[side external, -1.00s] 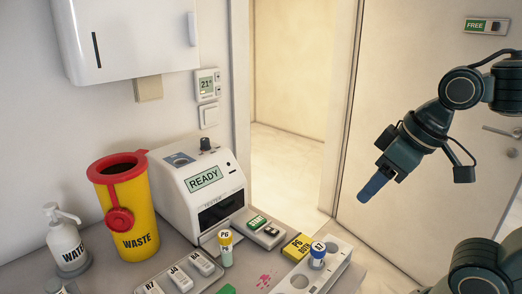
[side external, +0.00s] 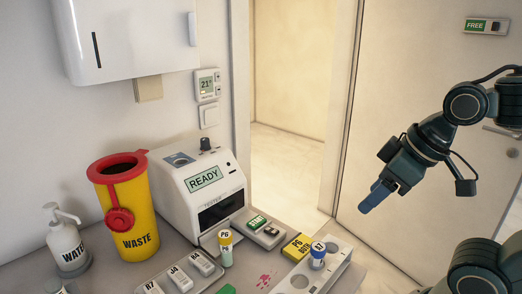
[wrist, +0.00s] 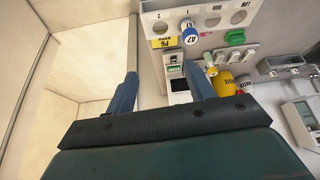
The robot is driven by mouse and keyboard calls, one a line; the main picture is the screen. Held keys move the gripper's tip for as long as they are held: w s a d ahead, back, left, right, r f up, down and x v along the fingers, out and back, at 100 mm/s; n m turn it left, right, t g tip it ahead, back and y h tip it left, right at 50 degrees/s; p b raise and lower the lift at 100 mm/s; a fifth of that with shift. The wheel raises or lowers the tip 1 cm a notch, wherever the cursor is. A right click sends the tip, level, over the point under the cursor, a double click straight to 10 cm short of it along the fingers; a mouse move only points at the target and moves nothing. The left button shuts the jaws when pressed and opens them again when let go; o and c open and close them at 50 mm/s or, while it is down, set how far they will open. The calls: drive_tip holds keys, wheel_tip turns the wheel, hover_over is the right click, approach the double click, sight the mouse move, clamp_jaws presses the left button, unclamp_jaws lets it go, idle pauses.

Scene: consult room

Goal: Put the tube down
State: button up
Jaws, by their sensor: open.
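A tube with a yellow and white cap marked P6 (side external: 225,248) stands upright on the counter in front of the tester. A tube with a blue cap marked A7 (side external: 317,253) stands in a hole of the pale rack (side external: 343,262) at the counter's right; its cap also shows in the wrist view (wrist: 187,27). My gripper (side external: 372,198) is open and empty, in the air to the right of the rack and above it. In the wrist view its two blue fingers (wrist: 161,86) are apart with nothing between them.
The white tester (side external: 200,187) reads READY. A yellow waste bin (side external: 137,215) and a water bottle (side external: 68,244) stand left. A yellow P6 card (side external: 297,247) lies beside the rack. Labelled blocks (side external: 181,274) sit in front. Red spots (side external: 265,280) mark the counter.

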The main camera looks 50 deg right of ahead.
drive_tip(key=w+a+f+n+g+y, duration=0.1)
drive_tip(key=w+a+f+n+y, duration=0.6)
drive_tip(key=w, duration=0.3)
drive_tip(key=n+t+y, duration=0.2)
drive_tip(key=n+y, duration=0.1)
approach(220, 240)
drive_tip(key=s+d, duration=0.3)
drive_tip(key=shift+w+d+f+t+y, duration=0.15)
drive_tip(key=shift+w+t+y, duration=0.15)
drive_tip(key=shift+w, duration=0.25)
drive_tip(key=shift+w+d+f+t+y, duration=0.1)
drive_tip(key=shift+w+f+t+y, duration=0.15)
drive_tip(key=shift+w, duration=0.25)
drive_tip(key=shift+a, duration=0.1)
drive_tip(key=shift+x, duration=4.2)
drive_tip(key=shift+x, duration=2.6)
drive_tip(key=shift+s+f, duration=0.1)
drive_tip(key=shift+s, duration=0.1)
